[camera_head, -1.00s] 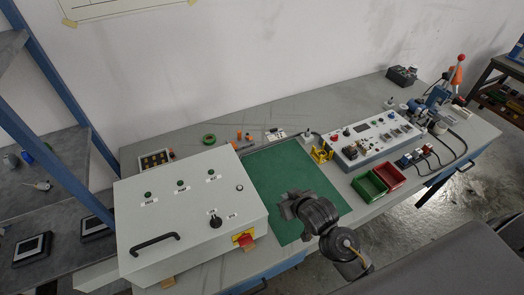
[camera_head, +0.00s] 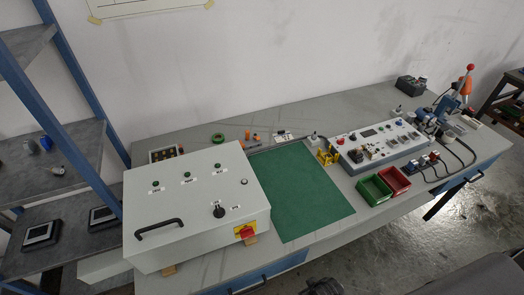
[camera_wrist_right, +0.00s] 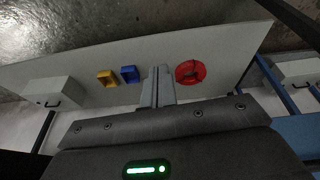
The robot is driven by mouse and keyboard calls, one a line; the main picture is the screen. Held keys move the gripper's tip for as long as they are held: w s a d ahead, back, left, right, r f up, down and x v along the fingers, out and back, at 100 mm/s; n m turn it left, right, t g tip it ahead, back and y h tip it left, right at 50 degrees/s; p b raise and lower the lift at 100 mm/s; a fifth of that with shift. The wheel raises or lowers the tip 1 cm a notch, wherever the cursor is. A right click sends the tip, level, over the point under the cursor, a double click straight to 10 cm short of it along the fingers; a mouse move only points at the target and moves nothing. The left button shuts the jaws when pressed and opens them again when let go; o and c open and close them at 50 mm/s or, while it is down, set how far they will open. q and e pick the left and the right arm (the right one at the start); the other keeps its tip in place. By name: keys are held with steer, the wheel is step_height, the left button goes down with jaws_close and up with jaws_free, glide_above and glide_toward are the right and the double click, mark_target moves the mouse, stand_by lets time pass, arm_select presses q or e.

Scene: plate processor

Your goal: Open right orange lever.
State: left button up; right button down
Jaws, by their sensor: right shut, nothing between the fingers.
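An upright orange lever or handle (camera_head: 466,87) stands at the far right end of the workbench, by a blue machine (camera_head: 447,107). A red-tipped lever (camera_head: 470,68) rises close by it; at this size I cannot tell exactly how they are joined or set. My right gripper (camera_wrist_right: 158,72) shows in the right wrist view with its fingers together and empty, well apart from the lever. The orange lever does not show clearly in that view. My left gripper is not in view.
A grey control cabinet (camera_head: 195,205) stands left of a green mat (camera_head: 300,195). A white control panel (camera_head: 380,145), a green bin (camera_head: 374,190) and a red bin (camera_head: 395,181) are right of it. The wrist view shows a red round part (camera_wrist_right: 190,73), a yellow bin (camera_wrist_right: 108,78) and a blue bin (camera_wrist_right: 130,75).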

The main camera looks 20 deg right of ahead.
steer(key=s+d+f+g+b, duration=0.2)
steer(key=s+f+b, duration=0.3)
steer(key=s+f, duration=1.6)
steer(key=shift+d+f+g, duration=0.2)
steer(key=shift+d+g, duration=0.1)
steer(key=shift+d, duration=0.15)
steer(key=shift+n, duration=0.3)
